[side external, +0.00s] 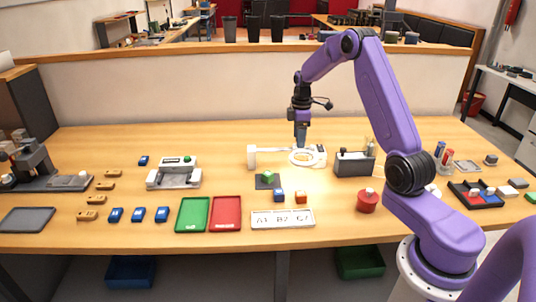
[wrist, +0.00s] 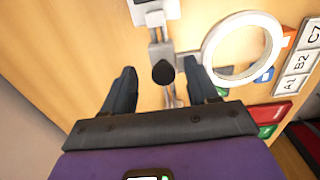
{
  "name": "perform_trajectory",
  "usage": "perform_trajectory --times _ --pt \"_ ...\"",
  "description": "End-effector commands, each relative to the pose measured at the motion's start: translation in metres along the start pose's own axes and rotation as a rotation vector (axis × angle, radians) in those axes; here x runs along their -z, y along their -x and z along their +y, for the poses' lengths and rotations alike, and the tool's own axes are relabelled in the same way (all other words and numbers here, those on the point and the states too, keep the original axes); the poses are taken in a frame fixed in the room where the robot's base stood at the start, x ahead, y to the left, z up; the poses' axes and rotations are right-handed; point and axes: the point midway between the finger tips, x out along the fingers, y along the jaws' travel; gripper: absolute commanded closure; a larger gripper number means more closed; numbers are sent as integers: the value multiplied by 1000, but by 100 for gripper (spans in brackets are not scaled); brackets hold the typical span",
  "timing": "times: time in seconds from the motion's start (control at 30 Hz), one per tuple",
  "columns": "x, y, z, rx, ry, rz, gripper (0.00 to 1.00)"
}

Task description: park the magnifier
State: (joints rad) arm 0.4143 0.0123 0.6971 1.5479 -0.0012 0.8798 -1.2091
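The magnifier is a white ring (side external: 303,157) with a pale arm (side external: 270,150) running left to a white upright block (side external: 252,157). Another white block (side external: 321,154) stands at the ring's right. In the wrist view the ring (wrist: 215,45) is at upper right, beside a grey linkage (wrist: 160,48) and a black rounded knob (wrist: 163,72). My gripper (side external: 301,146) points down just above the far side of the ring. In the wrist view its fingers (wrist: 160,70) are apart, with the knob showing between them. I cannot tell whether the knob lies below the fingertips or level with them.
A dark grey holder box (side external: 354,163) stands right of the magnifier. Green (side external: 192,215) and red (side external: 226,213) trays are front left. The table behind is clear.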

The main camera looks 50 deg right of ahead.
Motion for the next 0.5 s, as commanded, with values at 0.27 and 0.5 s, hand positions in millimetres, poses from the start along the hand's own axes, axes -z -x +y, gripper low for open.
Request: perform_trajectory --times 0.27,0.5 --pt "-1 16 -4 17 1 -6 45" --pt "0 38 -3 15 2 -5 45"
